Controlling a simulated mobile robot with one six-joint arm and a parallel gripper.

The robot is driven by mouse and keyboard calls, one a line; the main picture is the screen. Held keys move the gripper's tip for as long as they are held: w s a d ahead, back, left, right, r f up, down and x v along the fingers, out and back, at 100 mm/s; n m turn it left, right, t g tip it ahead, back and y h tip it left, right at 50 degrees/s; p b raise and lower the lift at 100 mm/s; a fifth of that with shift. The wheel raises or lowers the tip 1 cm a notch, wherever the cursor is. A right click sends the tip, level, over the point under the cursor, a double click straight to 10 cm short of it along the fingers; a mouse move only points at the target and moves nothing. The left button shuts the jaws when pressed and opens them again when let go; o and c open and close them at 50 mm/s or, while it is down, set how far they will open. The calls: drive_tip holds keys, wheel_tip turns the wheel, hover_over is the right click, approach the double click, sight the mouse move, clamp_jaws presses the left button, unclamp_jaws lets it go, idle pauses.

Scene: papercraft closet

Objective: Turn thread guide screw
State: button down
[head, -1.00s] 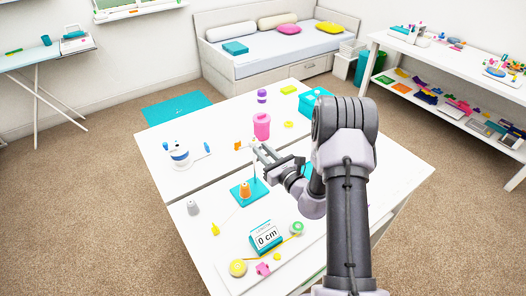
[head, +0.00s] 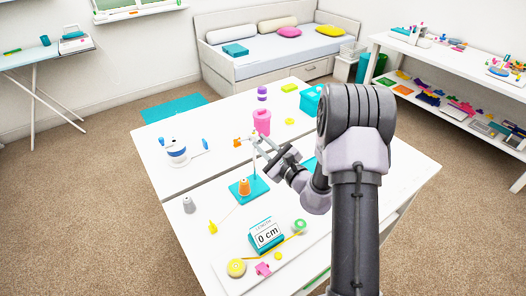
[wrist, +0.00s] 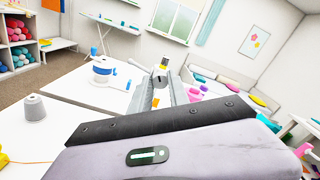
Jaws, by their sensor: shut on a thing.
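The thread guide stand has a teal base (head: 262,187) with an orange thread cone (head: 244,187) on it and a thin upright rod. My gripper (head: 258,144) is at the top of this rod in the head view. In the wrist view my gripper (wrist: 162,92) reaches forward with its two grey fingers close together. A small light-grey screw head (wrist: 160,74) with a dark slot shows at the fingertips, and the fingers are shut on it. A small yellow piece shows just above it. The screw itself is too small to make out in the head view.
A length display (head: 266,235) reading 0 cm stands at the front of the table. A grey thread cone (head: 188,204) stands at left. A blue-and-white device (head: 177,152) and a pink container (head: 261,121) stand farther back. The table's left middle is mostly clear.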

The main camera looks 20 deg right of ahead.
drive_tip(key=n+b, duration=0.3)
drive_tip(key=b, duration=0.1)
drive_tip(key=n+b, duration=0.2)
drive_tip(key=shift+f+n+b, duration=0.3)
drive_tip(key=n+b, duration=0.4)
drive_tip(key=shift+r, duration=0.1)
drive_tip(key=n, duration=0.3)
drive_tip(key=shift+r+b, duration=0.1)
drive_tip(key=shift+b, duration=0.3)
drive_tip(key=n, duration=0.3)
drive_tip(key=shift+n, duration=0.4)
drive_tip(key=n, duration=0.7)
drive_tip(key=c, duration=1.2)
unclamp_jaws()
drive_tip(key=shift+c, duration=0.2)
